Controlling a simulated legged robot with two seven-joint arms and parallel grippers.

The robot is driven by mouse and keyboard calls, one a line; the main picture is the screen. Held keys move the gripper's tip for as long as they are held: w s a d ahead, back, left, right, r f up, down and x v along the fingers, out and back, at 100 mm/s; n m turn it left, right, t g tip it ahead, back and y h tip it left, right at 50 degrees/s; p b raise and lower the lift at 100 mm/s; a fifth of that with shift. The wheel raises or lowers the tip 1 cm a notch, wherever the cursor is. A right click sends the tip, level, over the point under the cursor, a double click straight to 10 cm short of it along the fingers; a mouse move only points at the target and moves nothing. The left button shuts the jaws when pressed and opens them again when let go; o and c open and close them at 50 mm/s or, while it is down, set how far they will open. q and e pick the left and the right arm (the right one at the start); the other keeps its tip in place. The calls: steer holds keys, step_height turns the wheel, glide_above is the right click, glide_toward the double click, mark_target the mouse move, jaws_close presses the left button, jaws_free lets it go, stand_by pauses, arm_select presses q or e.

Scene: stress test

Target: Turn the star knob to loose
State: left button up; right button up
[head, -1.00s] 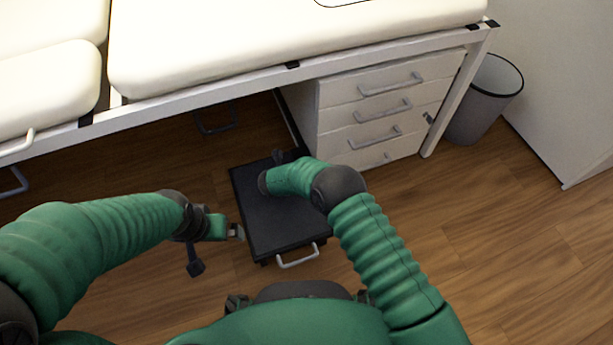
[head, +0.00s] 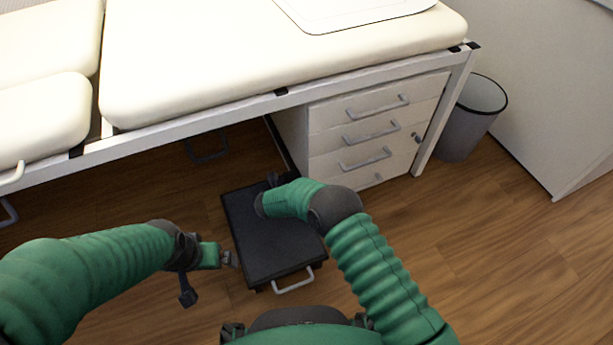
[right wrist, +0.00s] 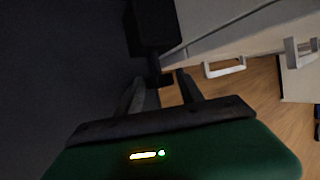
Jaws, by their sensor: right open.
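I cannot make out a star knob for certain. A small dark fitting (head: 416,138) sits at the right edge of the drawer unit in the head view, too small to tell its shape. My right gripper (head: 273,180) is over the far part of a black step, mostly hidden by its arm. In the right wrist view its two fingers (right wrist: 164,88) stand apart, open. A dark block with a narrow end (right wrist: 155,30) shows just beyond the fingertips; I cannot tell what it is or whether they touch. My left gripper (head: 230,258) is beside the step's left edge, its jaws unclear.
The black step (head: 260,240) with a pale handle (head: 294,282) lies on the wooden floor. Floor at right is clear.

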steer(key=shift+d+r+m+g+y, duration=0.15)
steer(key=shift+m+g+y, duration=0.1)
steer(key=shift+y, duration=0.35)
steer(key=shift+d+f+m+g+y, duration=0.15)
steer(key=shift+g+y, duration=0.1)
steer(key=shift+y, duration=0.35)
steer(key=y, duration=0.2)
steer(key=shift+w+d+m+g+y, duration=0.15)
steer(key=shift+d+m+g+y, duration=0.15)
steer(key=shift+g, duration=0.1)
steer(key=s+d+r+n+p, duration=0.1)
steer(key=s+r+n+p, duration=0.1)
steer(key=r+p, duration=0.5)
steer(key=s+d+r+n+p, duration=0.1)
steer(key=r+n+p, duration=0.3)
steer(key=r, duration=1.1)
steer(key=s+d+r+n+y+p, duration=0.1)
steer(key=s+d+r+n+p, duration=0.1)
steer(key=r+p, duration=0.7)
step_height(320, 180, up, 3)
steer(key=shift+s+n+t+p, duration=0.35)
steer(key=shift+s+n, duration=0.35)
steer(key=shift+s, duration=0.35)
